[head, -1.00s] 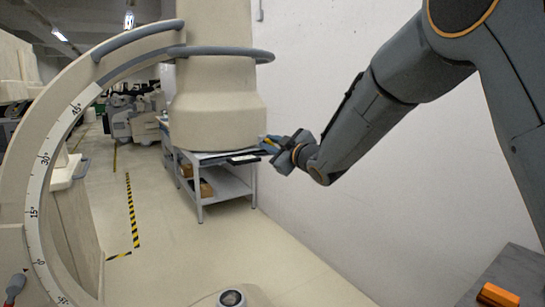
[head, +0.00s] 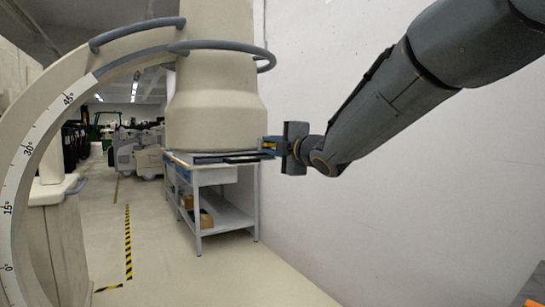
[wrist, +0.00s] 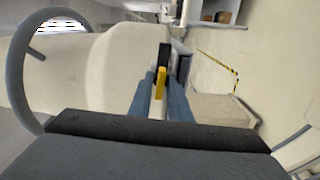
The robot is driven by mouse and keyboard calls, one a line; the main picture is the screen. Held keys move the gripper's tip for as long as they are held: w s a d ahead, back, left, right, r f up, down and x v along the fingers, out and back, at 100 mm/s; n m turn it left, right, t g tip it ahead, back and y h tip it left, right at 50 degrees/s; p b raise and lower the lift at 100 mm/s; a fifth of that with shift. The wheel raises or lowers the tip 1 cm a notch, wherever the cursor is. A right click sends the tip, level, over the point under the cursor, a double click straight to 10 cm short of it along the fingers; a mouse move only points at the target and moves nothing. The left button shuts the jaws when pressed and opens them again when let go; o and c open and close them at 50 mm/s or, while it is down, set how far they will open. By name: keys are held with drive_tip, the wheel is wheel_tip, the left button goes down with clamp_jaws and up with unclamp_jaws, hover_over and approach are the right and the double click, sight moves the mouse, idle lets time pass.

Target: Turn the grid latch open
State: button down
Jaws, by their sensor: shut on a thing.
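The grid latch (wrist: 160,82) shows in the wrist view as a yellow lever with a black end, between the two blue-grey fingers of my gripper (wrist: 163,85). My gripper is shut on it. In the head view a small yellow part of the latch (head: 268,146) shows beside the round cream housing (head: 213,112), just left of my gripper (head: 277,147). A flat dark tray edge (head: 235,158) sits under the housing. The fingers hide part of the latch, and I cannot tell how far it is turned.
A cream curved arm with an angle scale (head: 26,160) stands at the left, with grey rails (head: 215,47) above. A grey cart with a lower shelf (head: 224,219) stands below the housing. A white wall (head: 400,200) is at the right. The floor in front is clear.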

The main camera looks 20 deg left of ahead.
drive_tip(key=shift+n+b, duration=0.45)
drive_tip(key=shift+n, duration=0.05)
drive_tip(key=c, duration=1.9)
unclamp_jaws()
drive_tip(key=shift+s+a, duration=0.1)
drive_tip(key=shift+a, duration=0.05)
drive_tip(key=shift+o, duration=0.2)
drive_tip(key=v, duration=0.8)
drive_tip(key=shift+b, duration=0.4)
